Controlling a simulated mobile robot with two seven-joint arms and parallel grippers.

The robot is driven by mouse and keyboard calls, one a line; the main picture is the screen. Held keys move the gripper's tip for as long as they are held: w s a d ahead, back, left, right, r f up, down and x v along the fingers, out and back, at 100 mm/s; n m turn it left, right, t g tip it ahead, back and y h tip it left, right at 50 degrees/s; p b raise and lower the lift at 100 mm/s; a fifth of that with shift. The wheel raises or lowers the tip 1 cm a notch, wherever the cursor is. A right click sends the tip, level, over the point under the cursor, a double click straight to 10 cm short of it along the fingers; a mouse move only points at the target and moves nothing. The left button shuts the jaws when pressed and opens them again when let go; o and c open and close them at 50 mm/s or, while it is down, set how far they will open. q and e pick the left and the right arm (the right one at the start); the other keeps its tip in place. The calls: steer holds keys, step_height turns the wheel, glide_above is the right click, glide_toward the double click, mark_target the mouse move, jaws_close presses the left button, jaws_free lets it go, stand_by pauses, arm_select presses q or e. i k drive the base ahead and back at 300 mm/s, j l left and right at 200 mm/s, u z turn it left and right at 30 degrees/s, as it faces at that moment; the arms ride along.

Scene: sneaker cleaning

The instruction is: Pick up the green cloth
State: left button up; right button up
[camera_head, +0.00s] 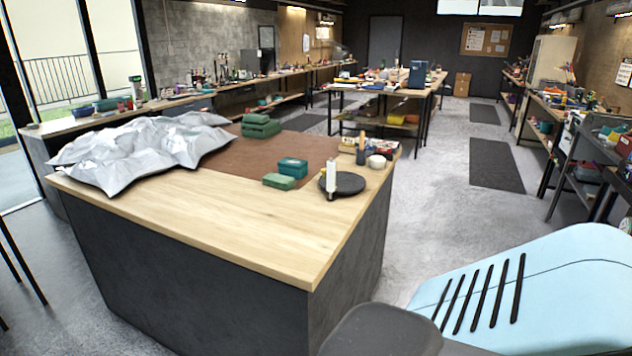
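A stack of folded green cloths (261,131) lies on the brown mat (215,163) near the back edge of the wooden worktable (210,213). A smaller flat green piece (279,182) lies nearer the front, beside a teal box (292,168). It may be a folded cloth or a pad; I cannot tell which. Neither of my grippers shows in the head view.
A crumpled silver sheet (140,155) covers the worktable's left side. A black round dish (351,184) with a white upright tube (331,182) stands at the right, near small bottles and a white bowl (377,161). The table's front is bare.

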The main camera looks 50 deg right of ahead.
mark_target(279, 180)
steer(key=z, duration=1.5)
steer(key=i+l+z, duration=0.9)
steer(key=i+z, duration=0.25)
steer(key=i+l+z, duration=0.1)
steer(key=i+z, duration=0.15)
steer(key=i, duration=1.15)
steer(key=i+l+u, duration=0.1)
steer(key=i+u, duration=0.35)
steer(key=i+l+u, duration=0.3)
steer(key=i+u, duration=0.2)
steer(key=i+l+u, duration=0.25)
steer(key=u, duration=0.2)
steer(key=i+l+u, duration=0.25)
steer(key=l+u, duration=0.2)
